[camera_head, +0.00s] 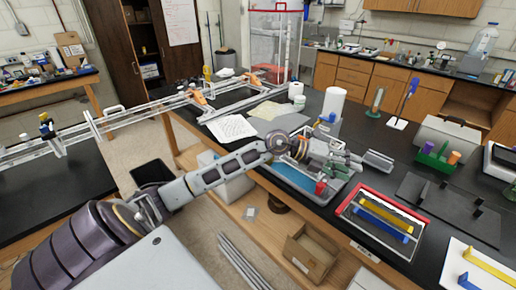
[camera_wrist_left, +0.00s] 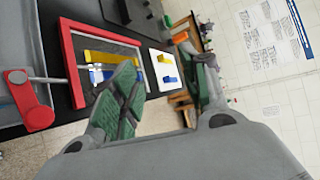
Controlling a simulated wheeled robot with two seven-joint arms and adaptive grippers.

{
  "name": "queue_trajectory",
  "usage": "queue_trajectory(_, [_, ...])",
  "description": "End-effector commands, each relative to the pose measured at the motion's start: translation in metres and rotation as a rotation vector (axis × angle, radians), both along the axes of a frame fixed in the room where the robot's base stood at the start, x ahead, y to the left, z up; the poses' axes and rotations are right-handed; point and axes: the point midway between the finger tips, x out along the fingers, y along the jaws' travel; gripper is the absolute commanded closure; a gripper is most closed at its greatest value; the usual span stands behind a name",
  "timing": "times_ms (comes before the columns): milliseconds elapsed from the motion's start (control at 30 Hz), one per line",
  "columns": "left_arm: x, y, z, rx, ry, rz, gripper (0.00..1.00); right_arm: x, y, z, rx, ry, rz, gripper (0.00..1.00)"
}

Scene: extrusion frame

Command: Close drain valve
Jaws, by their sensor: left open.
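The drain valve has a red handle (camera_head: 320,187) at the right front corner of a tray with blue liquid (camera_head: 294,179) on the black bench. In the left wrist view the red handle (camera_wrist_left: 30,102) shows at the far left, with a grey rod beside it. My left gripper (camera_head: 352,160) is over the bench, above and behind the handle in the head view. In the wrist view its two green-padded fingers (camera_wrist_left: 165,90) are spread apart with nothing between them. The handle lies outside the fingers, apart from them. My right gripper is out of view.
A red-framed tray (camera_head: 352,203) with yellow and blue bars lies right of the valve. A white board (camera_head: 462,262) with similar bars is at the bench's right front.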

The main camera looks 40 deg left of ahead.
Motion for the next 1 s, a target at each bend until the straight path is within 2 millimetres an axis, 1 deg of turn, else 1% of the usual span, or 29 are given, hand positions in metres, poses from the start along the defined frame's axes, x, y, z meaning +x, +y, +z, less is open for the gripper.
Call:
queue_trajectory(100, [0.006,0.022,-0.013,0.130,0.032,0.004,0.55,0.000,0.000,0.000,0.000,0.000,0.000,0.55])
queue_trajectory(167, [0.008,0.034,-0.019,0.195,0.051,0.011,0.55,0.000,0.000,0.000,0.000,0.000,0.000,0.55])
queue_trajectory(267, [0.012,0.058,-0.028,0.303,0.087,0.031,0.55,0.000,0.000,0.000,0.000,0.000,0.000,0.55])
queue_trajectory(367, [0.016,0.085,-0.035,0.409,0.126,0.058,0.55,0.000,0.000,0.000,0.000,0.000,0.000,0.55])
queue_trajectory(500, [0.019,0.127,-0.041,0.551,0.190,0.113,0.55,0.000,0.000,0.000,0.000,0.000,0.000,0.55])
queue_trajectory(567, [0.020,0.147,-0.042,0.610,0.218,0.142,0.55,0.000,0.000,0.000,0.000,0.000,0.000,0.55])
queue_trajectory(733, [0.019,0.205,-0.038,0.770,0.306,0.242,0.55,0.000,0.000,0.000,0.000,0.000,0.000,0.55])
queue_trajectory(900, [0.012,0.266,-0.024,0.912,0.403,0.367,0.55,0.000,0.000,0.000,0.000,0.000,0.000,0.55])
queue_trajectory(1000, [0.005,0.298,-0.014,0.979,0.458,0.440,0.55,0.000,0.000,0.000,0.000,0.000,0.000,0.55])
